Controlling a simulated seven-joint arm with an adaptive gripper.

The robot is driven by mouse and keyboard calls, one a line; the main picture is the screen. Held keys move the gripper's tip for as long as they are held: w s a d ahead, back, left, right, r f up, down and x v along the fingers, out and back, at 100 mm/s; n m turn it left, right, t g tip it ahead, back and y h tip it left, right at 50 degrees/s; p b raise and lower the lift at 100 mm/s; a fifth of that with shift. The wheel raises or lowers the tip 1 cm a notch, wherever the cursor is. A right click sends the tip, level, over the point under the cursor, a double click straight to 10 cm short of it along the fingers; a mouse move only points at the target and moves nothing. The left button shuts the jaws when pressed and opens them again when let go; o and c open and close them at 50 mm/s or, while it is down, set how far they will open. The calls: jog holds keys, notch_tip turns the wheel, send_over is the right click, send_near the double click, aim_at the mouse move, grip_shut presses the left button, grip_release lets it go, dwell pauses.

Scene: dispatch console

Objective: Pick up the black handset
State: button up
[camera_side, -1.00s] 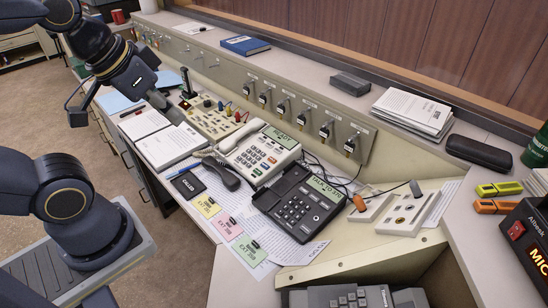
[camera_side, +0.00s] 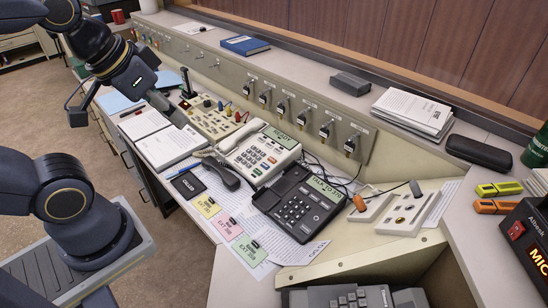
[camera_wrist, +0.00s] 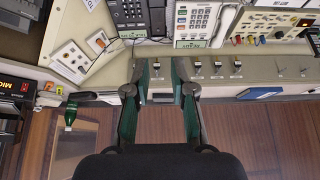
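The black handset (camera_side: 222,174) lies on the desk in the side view, between the white desk phone (camera_side: 261,155) and the papers in front. A white handset rests on the white phone. A black desk phone (camera_side: 298,204) stands to the right with no handset on it. My gripper (camera_side: 174,114) is up and to the left of the black handset, above the console, and apart from it. In the wrist view my gripper (camera_wrist: 159,68) has its fingers spread with nothing between them. The black phone and white phone show at the top there; I cannot make out the black handset.
A row of key switches (camera_side: 305,117) lines the upright panel behind the phones. A white notebook (camera_side: 172,146) and coloured notes (camera_side: 226,228) lie in front. A small black microphone (camera_side: 187,82) stands near my gripper. Cables run behind the black phone.

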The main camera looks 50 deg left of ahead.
jog(key=o, duration=0.6)
